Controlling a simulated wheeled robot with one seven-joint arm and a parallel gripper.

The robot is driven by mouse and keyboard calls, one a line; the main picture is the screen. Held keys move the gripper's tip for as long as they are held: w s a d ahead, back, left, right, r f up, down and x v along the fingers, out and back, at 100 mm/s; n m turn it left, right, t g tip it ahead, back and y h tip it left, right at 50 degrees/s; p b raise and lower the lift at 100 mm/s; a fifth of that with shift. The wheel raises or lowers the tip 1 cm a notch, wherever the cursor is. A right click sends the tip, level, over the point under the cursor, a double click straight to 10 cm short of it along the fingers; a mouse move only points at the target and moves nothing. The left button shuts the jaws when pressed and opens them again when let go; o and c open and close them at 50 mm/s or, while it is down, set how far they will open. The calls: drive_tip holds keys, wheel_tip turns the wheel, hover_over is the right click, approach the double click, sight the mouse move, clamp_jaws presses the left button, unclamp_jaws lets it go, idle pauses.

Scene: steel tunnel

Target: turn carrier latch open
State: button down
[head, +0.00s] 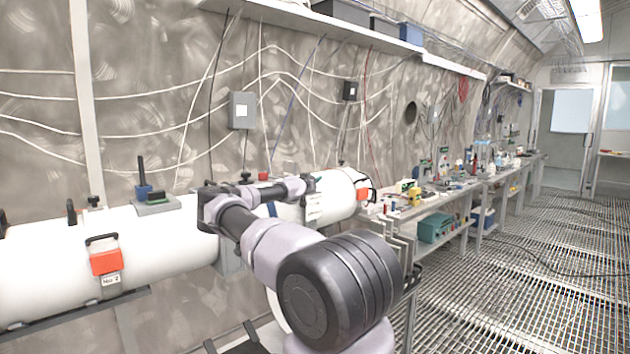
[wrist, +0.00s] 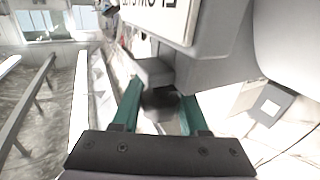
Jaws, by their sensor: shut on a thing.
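In the wrist view, my gripper (wrist: 160,96) has its two green fingers on either side of a small dark grey piece, which I take to be the carrier latch (wrist: 160,104). It is shut on that piece. A lighter grey block (wrist: 153,71) sits just beyond the fingertips, joined to a larger grey body with a white lettered plate (wrist: 165,15). The lettering appears upside down.
An orange block (head: 105,262) with a dark handle and tag is on the tube's left part. Another orange piece (head: 362,194) is at its right end. A cluttered workbench (head: 425,207) runs along the wall. The grated floor (head: 530,270) at right is clear apart from cables.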

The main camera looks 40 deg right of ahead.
drive_tip(key=n+t+y, duration=0.2)
drive_tip(key=shift+r+t, duration=0.15)
drive_tip(key=shift+t, duration=0.25)
drive_tip(key=n+t+y, duration=0.1)
drive_tip(key=y, duration=0.1)
drive_tip(key=n+t+y, duration=0.2)
drive_tip(key=w+a+n+t+y, duration=0.1)
drive_tip(key=n+y, duration=0.1)
drive_tip(key=shift+r+t+y, duration=0.1)
drive_tip(key=shift+t+y, duration=0.2)
drive_tip(key=n+y, duration=0.2)
drive_tip(key=y, duration=0.1)
drive_tip(key=a+n+t+y, duration=0.1)
drive_tip(key=n+y, duration=0.1)
drive_tip(key=y, duration=0.1)
drive_tip(key=shift+w+a+n+y, duration=0.15)
drive_tip(key=shift+w+n+y, duration=0.05)
drive_tip(key=shift+n+y, duration=0.2)
drive_tip(key=shift+s+a+n+g+y, duration=0.15)
drive_tip(key=shift+a+n+y, duration=0.15)
drive_tip(key=shift+n+y, duration=1)
drive_tip(key=shift+w+a+n+g+y, duration=0.25)
drive_tip(key=shift+n+y, duration=0.45)
drive_tip(key=shift+y, duration=1.1)
drive_tip(key=shift+s+a, duration=0.1)
drive_tip(key=shift+s, duration=0.1)
drive_tip(key=shift+c, duration=2.2)
unclamp_jaws()
drive_tip(key=shift+f, duration=0.2)
